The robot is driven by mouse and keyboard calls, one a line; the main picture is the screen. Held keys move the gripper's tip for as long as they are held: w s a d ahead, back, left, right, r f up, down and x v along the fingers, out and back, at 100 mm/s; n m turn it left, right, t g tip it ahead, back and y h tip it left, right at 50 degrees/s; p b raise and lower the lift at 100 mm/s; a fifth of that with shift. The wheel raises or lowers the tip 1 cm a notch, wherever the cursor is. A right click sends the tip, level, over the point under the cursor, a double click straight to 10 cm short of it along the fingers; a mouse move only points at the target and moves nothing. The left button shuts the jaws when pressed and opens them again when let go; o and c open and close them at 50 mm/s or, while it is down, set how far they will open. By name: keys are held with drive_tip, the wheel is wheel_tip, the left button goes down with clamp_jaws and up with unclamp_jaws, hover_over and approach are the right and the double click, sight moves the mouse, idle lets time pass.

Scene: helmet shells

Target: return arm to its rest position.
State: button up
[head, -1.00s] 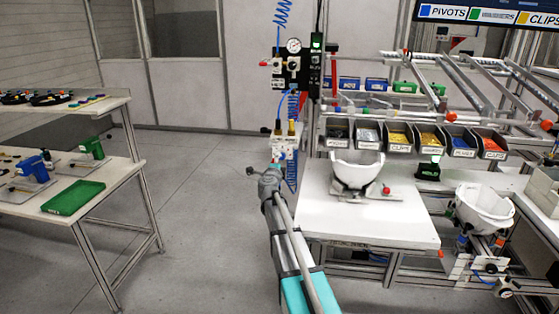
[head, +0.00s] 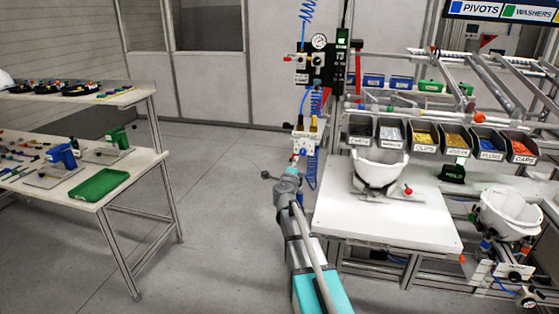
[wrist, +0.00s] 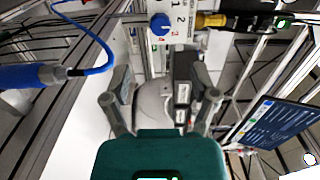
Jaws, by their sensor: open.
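My arm reaches up and away from the bottom of the head view, its end beside the white bench, in front of the air-line post. My gripper (wrist: 160,85) shows in the wrist view with its two grey fingers spread apart and nothing between them. In the head view the fingers are too small to make out. A white helmet shell (head: 378,170) sits on a holder on the white bench, to the right of the arm's end. Another white shell (head: 508,212) sits on a lower fixture at the right.
Several labelled bins (head: 425,135) line the back of the white bench (head: 385,225). A post with a gauge (head: 319,41) and blue coiled hose stands behind the arm's end. A table with a green tray (head: 99,186) is at left. Clear floor (head: 215,225) lies between.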

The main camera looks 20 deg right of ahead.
drive_tip(key=s+a+f+n+g+y, duration=0.1)
drive_tip(key=s+a+f+n+y, duration=0.15)
drive_tip(key=a+n+y, duration=0.45)
drive_tip(key=s+a+f+n+g+y, duration=0.1)
drive_tip(key=s+a+f+n+y, duration=0.15)
drive_tip(key=a+n, duration=0.45)
drive_tip(key=s+a+f+n+y, duration=0.25)
drive_tip(key=a+n+y, duration=0.25)
drive_tip(key=a, duration=0.4)
drive_tip(key=s+f+n+g+h, duration=0.1)
drive_tip(key=s+f+n+g, duration=0.1)
drive_tip(key=s, duration=0.6)
drive_tip(key=s+d+f+n+g+h, duration=0.1)
drive_tip(key=s+f+n+g+h, duration=0.1)
drive_tip(key=s+f+g, duration=0.3)
drive_tip(key=s+d+f+n+g+h, duration=0.1)
drive_tip(key=s+f+g, duration=0.3)
drive_tip(key=s, duration=0.7)
drive_tip(key=shift+s+n+g, duration=0.15)
drive_tip(key=shift+n+g, duration=0.25)
drive_tip(key=shift+g, duration=0.6)
